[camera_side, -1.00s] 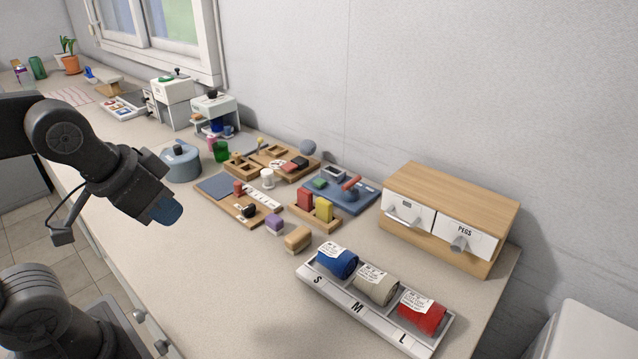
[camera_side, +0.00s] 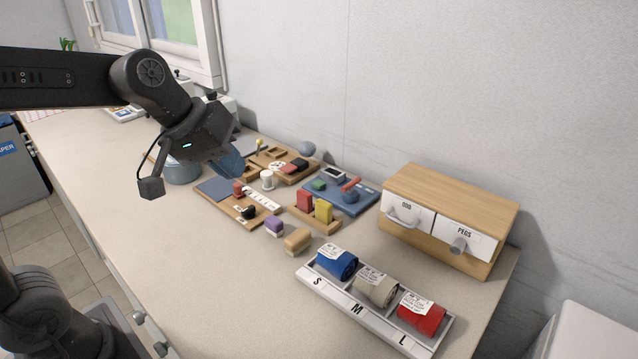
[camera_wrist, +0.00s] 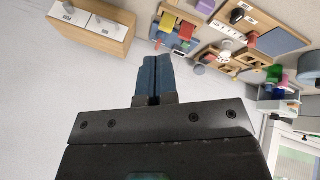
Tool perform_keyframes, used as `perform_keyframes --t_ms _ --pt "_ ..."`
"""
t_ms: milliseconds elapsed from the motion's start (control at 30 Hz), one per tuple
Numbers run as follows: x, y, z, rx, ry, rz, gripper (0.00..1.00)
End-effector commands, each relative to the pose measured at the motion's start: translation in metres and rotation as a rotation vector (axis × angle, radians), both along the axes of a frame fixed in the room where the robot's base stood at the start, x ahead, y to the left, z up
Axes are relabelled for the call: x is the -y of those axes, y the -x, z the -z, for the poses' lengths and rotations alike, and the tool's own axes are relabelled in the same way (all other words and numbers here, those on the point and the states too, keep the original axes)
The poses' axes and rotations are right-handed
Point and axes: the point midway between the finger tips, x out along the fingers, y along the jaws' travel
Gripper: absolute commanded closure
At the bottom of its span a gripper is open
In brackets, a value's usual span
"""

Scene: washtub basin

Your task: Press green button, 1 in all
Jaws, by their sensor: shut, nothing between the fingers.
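A small green block-like piece (camera_side: 319,184), which looks like the green button, sits on the blue board (camera_side: 352,206) near the middle of the counter. A red lever-like part (camera_side: 351,184) and a grey-white framed part (camera_side: 334,173) share that board. My gripper (camera_side: 232,165) has blue fingers and is in the air left of the board, apart from it. In the wrist view the fingers (camera_wrist: 155,78) are shut together and empty.
A wooden two-drawer box (camera_side: 440,244) stands at the right against the wall. A tray (camera_side: 378,333) of rolled cloths lies in front. Wooden trays, a red block (camera_side: 305,200) and a yellow block (camera_side: 324,209) surround the board. The front left counter is clear.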

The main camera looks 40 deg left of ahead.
Motion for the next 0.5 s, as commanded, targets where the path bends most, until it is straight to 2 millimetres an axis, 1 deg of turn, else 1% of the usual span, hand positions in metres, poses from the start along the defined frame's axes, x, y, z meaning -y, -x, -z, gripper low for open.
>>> perform_keyframes --t_ms 33,133,267,300,367,400,467,500 --pt "0.0 -0.02 0.0 -0.013 0.059 -0.061 1.0" --pt "-0.002 -0.058 -0.002 -0.028 0.179 -0.185 1.0" --pt "-0.008 -0.107 0.002 -0.052 0.33 -0.351 1.0" --pt "-0.011 -0.122 0.004 -0.059 0.376 -0.404 1.0" --pt "-0.016 -0.144 0.009 -0.072 0.445 -0.485 1.0" --pt "-0.02 -0.159 0.013 -0.081 0.491 -0.539 1.0" --pt "-0.026 -0.181 0.021 -0.094 0.558 -0.62 1.0" --pt "-0.031 -0.195 0.027 -0.103 0.602 -0.676 1.0"
